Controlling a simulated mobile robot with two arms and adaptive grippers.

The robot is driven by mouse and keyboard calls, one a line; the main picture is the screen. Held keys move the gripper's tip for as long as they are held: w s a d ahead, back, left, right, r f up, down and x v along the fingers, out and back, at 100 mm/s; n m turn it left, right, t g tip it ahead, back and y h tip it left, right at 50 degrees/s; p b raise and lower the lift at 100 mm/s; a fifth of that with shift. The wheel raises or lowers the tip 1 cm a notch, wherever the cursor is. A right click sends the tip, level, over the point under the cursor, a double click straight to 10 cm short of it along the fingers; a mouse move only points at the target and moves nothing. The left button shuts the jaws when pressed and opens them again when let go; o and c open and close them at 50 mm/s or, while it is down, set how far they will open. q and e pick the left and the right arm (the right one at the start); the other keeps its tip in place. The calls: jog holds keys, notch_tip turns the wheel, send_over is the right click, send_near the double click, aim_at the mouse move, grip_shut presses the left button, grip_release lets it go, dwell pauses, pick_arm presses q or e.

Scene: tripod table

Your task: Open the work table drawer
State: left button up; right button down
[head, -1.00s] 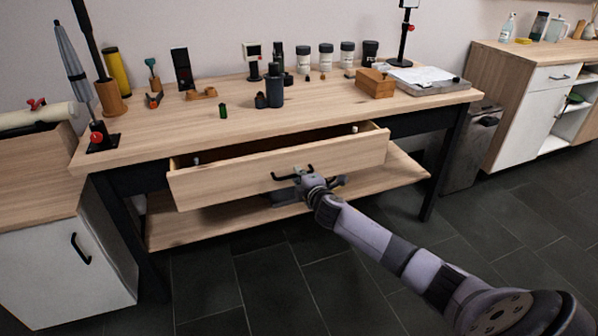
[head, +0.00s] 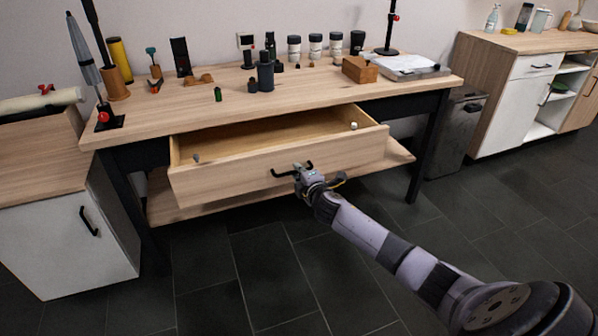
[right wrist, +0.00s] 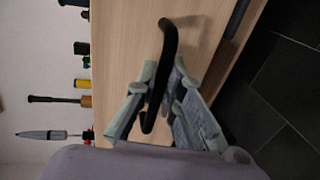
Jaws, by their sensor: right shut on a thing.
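The work table (head: 200,107) has a light wood top and black legs. Its wide wooden drawer (head: 225,186) stands pulled out, and its inside shows from above with small pale items near both ends. My right gripper (head: 302,172) is at the black bar handle (head: 283,174) on the drawer front. In the right wrist view, the fingers of the right gripper (right wrist: 160,90) are closed around the handle (right wrist: 168,45). My left gripper is not in view.
A lower shelf (head: 165,205) lies under the drawer. Bottles, jars and a wooden box (head: 360,69) stand on the tabletop. A white cabinet (head: 60,235) is at the left and a grey bin (head: 458,130) at the right. The dark tiled floor in front is clear.

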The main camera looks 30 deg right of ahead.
jog(key=c, duration=2)
grip_release()
jog(key=shift+o, duration=0.2)
jog(key=v, duration=1.2)
jog(key=shift+f, duration=0.1)
